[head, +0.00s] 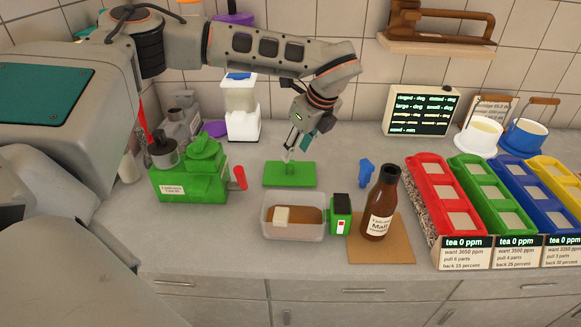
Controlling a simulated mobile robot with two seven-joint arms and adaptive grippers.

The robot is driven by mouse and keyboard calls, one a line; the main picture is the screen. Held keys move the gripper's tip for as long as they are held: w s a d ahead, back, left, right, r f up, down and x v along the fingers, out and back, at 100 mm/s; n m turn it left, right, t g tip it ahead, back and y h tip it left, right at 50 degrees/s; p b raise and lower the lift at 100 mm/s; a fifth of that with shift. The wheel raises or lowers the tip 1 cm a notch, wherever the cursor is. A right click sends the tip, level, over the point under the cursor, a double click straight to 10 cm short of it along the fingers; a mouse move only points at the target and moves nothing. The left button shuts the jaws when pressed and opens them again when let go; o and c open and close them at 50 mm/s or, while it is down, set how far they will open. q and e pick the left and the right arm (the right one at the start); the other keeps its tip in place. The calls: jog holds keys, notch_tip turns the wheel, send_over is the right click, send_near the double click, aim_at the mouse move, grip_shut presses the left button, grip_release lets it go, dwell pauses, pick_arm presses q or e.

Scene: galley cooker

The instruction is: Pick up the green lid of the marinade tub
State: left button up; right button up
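The green lid (303,178), a flat rectangle with a small knob in its middle, lies on the grey counter behind the marinade tub. The tub (293,235) is a clear, lidless box with brown liquid and a pale block in it. My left gripper (288,155) points down from above, its fingertips right at the lid's knob. The fingers are small and partly overlap the knob, so I cannot tell whether they are open or closed on it. The lid looks flat on the counter. My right gripper is not in view.
A green device (341,215) adjoins the tub's right end. A brown bottle (382,205) stands on a brown board (398,250). A green machine (190,182) with a red handle stands left of the lid. A blue item (366,173) and coloured bins (445,200) are to the right.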

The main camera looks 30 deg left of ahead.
aim_at(290, 162)
pick_arm(q)
jog(key=shift+x, duration=0.9)
jog(key=p+x, duration=0.1)
jog(key=x, duration=0.4)
jog(key=shift+w+a+f, duration=0.15)
jog(key=shift+a+f, duration=0.05)
jog(key=shift+a, duration=0.05)
grip_shut()
